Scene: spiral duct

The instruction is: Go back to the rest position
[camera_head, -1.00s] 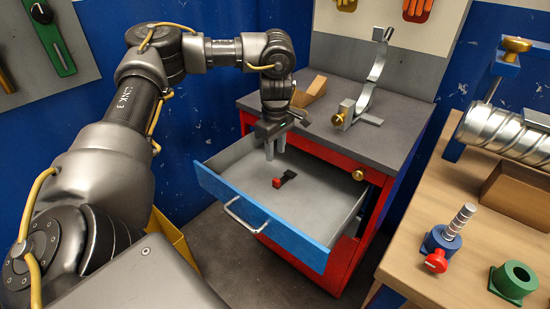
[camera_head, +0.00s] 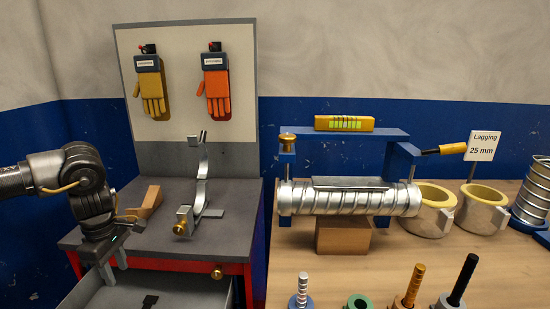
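My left arm comes in from the left, and its gripper (camera_head: 114,268) points down over the open drawer (camera_head: 190,291) of the grey-topped cabinet (camera_head: 228,205). Its two fingers show a gap with nothing between them. A small black piece (camera_head: 150,301) lies in the drawer, partly cut off by the bottom edge; the drawer's front is out of view. My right gripper is not in view.
On the cabinet top stand a metal bracket (camera_head: 201,180) with a brass knob and a cardboard block (camera_head: 151,201). Gloves (camera_head: 151,85) hang on the board behind. On the wooden bench at right are a spiral duct (camera_head: 345,200), lagging rings (camera_head: 430,212) and several upright tools.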

